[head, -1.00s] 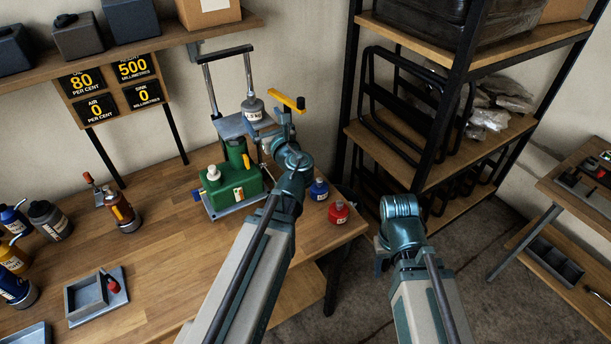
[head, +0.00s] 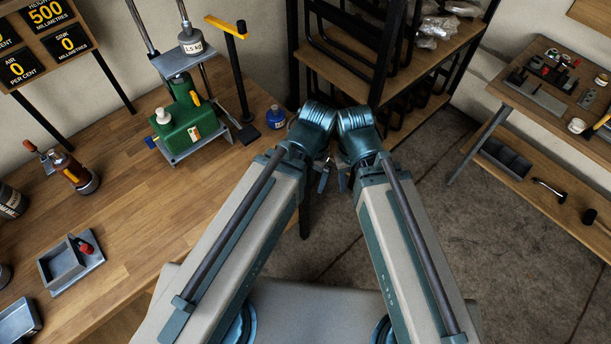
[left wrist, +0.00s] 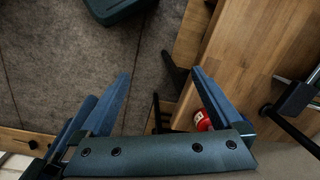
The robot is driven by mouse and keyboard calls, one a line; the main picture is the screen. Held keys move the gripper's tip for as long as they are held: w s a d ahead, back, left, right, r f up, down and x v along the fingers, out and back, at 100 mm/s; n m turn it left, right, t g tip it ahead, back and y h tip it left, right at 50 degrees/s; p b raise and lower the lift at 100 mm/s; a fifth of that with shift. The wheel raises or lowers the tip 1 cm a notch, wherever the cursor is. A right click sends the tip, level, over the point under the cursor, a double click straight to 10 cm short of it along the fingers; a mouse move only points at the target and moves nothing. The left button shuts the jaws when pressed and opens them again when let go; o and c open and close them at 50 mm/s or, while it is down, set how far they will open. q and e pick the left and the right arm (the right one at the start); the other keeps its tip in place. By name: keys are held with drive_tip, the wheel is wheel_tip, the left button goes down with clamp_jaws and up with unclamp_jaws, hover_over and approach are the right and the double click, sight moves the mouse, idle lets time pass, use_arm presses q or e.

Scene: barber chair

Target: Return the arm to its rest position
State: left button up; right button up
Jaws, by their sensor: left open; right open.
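My two arms stretch forward side by side in the head view, their teal wrists close together beyond the bench's right end. My left gripper (left wrist: 158,98) is open and empty in the left wrist view, with floor and the bench edge behind its fingers. In the head view it is mostly hidden by its wrist. My right gripper (head: 343,179) is small and partly hidden below its wrist, open, with nothing seen in it. The green pump unit (head: 185,128) and the yellow-handled lever (head: 227,27) stand on the bench, apart from both grippers.
The wooden bench (head: 130,205) lies left, with a blue bottle (head: 276,117) near its edge. A red bottle (left wrist: 203,120) shows beside a finger in the left wrist view. A shelf rack (head: 375,75) stands ahead, a side table (head: 490,88) right. Floor between is clear.

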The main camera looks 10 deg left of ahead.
use_arm(q)
drive_tip(key=shift+f, duration=0.1)
wheel_tip(320, 180, down, 4)
drive_tip(key=b, duration=0.4)
drive_tip(key=shift+r, duration=0.25)
drive_tip(key=shift+c, duration=0.2)
